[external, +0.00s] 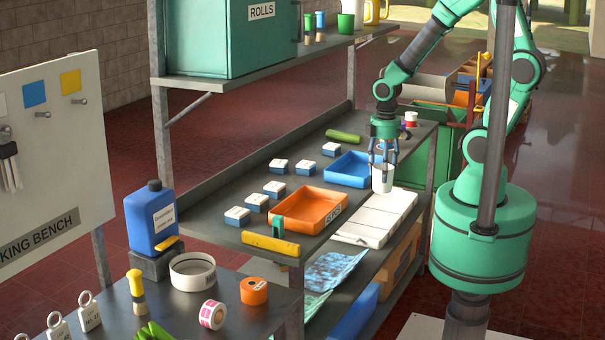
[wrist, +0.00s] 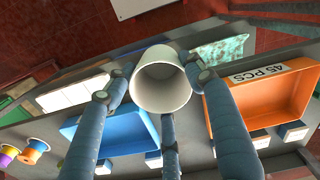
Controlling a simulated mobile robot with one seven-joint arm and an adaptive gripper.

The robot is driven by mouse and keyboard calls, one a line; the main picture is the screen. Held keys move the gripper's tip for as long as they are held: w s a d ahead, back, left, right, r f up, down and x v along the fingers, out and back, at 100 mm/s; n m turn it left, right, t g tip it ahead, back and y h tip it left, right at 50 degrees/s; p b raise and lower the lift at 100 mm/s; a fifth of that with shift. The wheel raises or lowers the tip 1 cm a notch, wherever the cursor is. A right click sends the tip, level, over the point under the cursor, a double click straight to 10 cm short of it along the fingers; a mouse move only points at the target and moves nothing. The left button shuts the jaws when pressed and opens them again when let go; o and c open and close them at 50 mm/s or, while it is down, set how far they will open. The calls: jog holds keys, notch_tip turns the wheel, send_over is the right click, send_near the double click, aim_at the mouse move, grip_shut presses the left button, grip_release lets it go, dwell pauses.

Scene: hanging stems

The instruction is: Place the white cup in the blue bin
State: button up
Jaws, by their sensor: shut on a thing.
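The white cup (external: 382,179) is held in my gripper (external: 383,156) above the shelf, just right of the blue bin (external: 349,169) in the external view. My gripper's blue fingers are closed around the cup. In the wrist view the cup (wrist: 162,80) shows its open mouth to the camera, with the fingers of my gripper (wrist: 160,92) around it. The blue bin (wrist: 128,124) lies below and to the left of the cup there and looks empty where it shows; a finger hides part of it.
An orange bin (external: 309,208) labelled 45 PCS stands left of the blue bin. White panels (external: 376,217) lie along the shelf's front edge. Several small blue-and-white boxes (external: 277,189) stand behind the bins. A green roll (external: 343,136) lies at the back. An upper shelf (external: 280,63) hangs over the rear.

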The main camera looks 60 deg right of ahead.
jog(key=w+d+p, duration=0.3)
jog(key=d+p, duration=0.3)
jog(key=d, duration=0.7)
jog(key=shift+d+r+m, duration=0.3)
jog(key=shift+d+r, duration=0.05)
jog(key=shift+r, duration=0.1)
jog(key=shift+d+f+p, duration=0.1)
jog(key=shift+d+p, duration=0.25)
jog(key=shift+d, duration=0.25)
send_over(357, 173)
jog(key=shift+f, duration=0.75)
jog(key=shift+a, duration=0.1)
jog(key=shift+f, duration=0.1)
jog(key=shift+f, duration=1.65)
jog(key=shift+f, duration=0.2)
